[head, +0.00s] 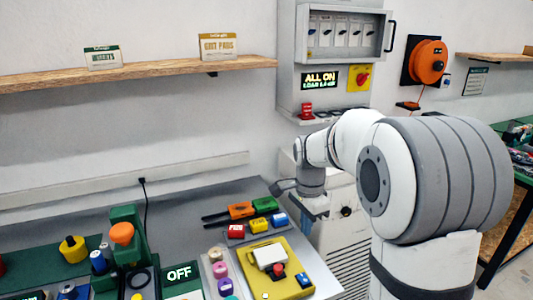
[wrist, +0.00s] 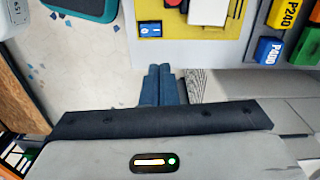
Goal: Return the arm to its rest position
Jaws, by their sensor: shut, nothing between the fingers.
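My arm reaches from the right side of the head view out to the bench's right end. My gripper (head: 316,208) points down there, beside the bench's right edge. In the wrist view my gripper (wrist: 162,72) shows two blue fingers side by side, shut and with nothing between them. Below them in that view is the speckled floor, with the bench edge just ahead.
The bench bears a yellow tray (head: 252,282), coloured blocks (head: 265,205) and a green fixture (head: 125,213). A grey cabinet (head: 296,50) with an ALL ON display stands behind the arm. An orange reel (head: 428,61) hangs on the wall. A wooden shelf (head: 150,72) is at left.

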